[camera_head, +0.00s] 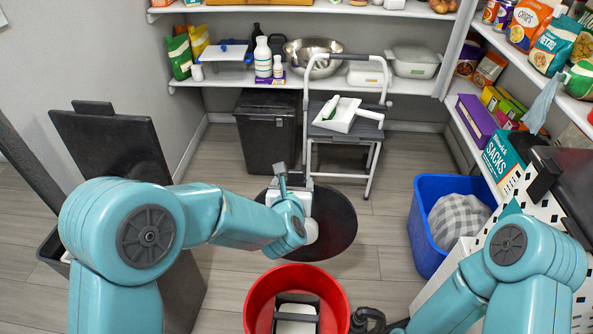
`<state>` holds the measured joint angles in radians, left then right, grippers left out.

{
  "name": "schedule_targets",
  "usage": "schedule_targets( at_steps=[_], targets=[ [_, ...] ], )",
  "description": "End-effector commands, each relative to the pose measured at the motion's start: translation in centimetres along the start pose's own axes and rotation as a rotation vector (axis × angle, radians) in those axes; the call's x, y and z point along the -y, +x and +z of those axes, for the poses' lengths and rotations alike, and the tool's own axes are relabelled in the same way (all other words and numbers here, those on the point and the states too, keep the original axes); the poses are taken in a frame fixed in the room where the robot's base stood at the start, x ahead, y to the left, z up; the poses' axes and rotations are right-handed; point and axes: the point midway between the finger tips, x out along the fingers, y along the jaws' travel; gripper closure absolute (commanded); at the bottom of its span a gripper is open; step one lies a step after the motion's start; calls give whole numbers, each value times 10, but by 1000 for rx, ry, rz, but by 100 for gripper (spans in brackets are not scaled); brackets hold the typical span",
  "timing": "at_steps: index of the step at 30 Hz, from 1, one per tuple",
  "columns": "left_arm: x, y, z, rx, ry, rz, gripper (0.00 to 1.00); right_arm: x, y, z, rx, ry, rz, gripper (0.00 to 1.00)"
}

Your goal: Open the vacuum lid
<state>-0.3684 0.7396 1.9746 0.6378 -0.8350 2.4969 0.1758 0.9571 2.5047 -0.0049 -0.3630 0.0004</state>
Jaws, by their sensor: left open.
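A red round tub (340,318), which looks like the vacuum's body, stands at the bottom centre with its top uncovered and a dark frame and pale part inside. A black ribbed hose (368,321) shows beside it. A black round disc (335,228), possibly the vacuum's lid, shows behind the tub; I cannot tell whether it is joined to it. My left gripper (294,180) is open in front of the disc, its fingers pointing away; contact is unclear. My right arm comes in at the lower right; its gripper is out of view.
A black bin (267,132) and a grey step stool (346,134) stand at the back. A blue crate (427,235) with a checked cloth stands at right. A large bin with its dark lid (110,142) raised is at left. Shelves line the back and right.

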Motion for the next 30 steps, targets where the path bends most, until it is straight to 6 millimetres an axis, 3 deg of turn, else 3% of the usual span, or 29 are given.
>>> schedule_targets(
  at_steps=[6,12,18,27,29,30],
  targets=[
    [0,54,-2,-1,-2,2,27,0,1,0,0,0,0,100],
    [0,91,-1,0,-1,1,27,0,1,0,0,0,0,100],
    [0,107,-1,-1,0,0,27,0,1,0,1,0,0,100],
    [0,109,-1,-1,0,-1,27,0,1,0,0,0,0,100],
    [0,109,-1,-1,0,-1,43,0,1,0,0,0,0,100],
    [0,109,-1,-1,0,-1,56,0,1,0,0,0,0,100]
  ],
)
